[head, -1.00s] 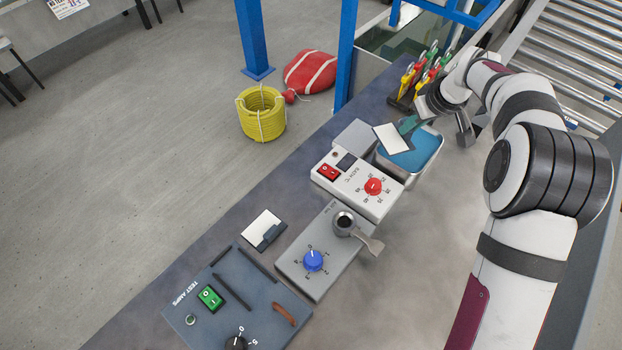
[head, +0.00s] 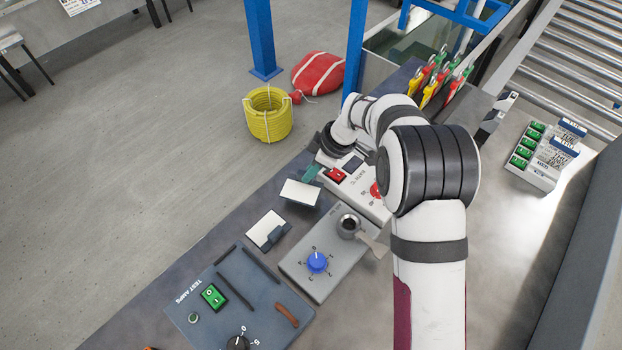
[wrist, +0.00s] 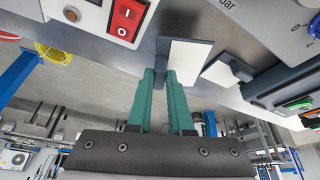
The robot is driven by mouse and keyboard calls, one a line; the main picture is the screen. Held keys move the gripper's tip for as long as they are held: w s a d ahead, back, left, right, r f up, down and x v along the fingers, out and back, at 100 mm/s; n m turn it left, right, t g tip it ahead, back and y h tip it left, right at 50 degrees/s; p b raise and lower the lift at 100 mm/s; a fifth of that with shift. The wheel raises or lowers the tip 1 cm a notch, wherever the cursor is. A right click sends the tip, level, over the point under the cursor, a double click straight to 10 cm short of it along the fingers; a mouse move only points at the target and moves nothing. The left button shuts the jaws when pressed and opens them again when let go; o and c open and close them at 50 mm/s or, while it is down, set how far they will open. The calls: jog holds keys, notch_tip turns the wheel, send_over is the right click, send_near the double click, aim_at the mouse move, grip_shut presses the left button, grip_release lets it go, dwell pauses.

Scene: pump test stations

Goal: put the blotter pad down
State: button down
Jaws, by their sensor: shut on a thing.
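The blotter pad (head: 300,192), a flat white pad with a dark grip, is held over the left part of the bench, beside the white control box. My gripper (head: 312,173) has teal fingers shut on the pad's grip. In the wrist view the fingertips (wrist: 166,80) close on the dark grip at the edge of the white pad (wrist: 185,60). I cannot tell whether the pad touches the bench. A second white pad (head: 265,228) with a dark clip lies on the bench just nearer; it also shows in the wrist view (wrist: 219,72).
The control box (head: 350,172) with a red switch is partly behind my arm. The test amps panel (head: 220,300) is nearer. Several coloured clips (head: 435,85) stand at the back.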

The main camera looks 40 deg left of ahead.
jog(key=shift+f, duration=1.9)
jog(key=shift+f, duration=0.1)
jog(key=c, duration=0.8)
grip_release()
jog(key=v, duration=1.2)
jog(key=s+d+r+m+t, duration=0.1)
jog(key=d+r+m, duration=0.35)
jog(key=d, duration=0.25)
jog(key=s+d+r+m, duration=0.1)
jog(key=d+r+m, duration=0.35)
jog(key=d, duration=0.35)
jog(key=s+d+m+h, duration=0.1)
jog(key=s+d+m, duration=0.8)
jog(key=s+d+m+h, duration=0.1)
jog(key=s+d+m, duration=0.8)
jog(key=m, duration=0.1)
jog(key=shift+d+f+t, duration=0.2)
jog(key=shift+d+t, duration=0.05)
jog(key=shift+t, duration=0.05)
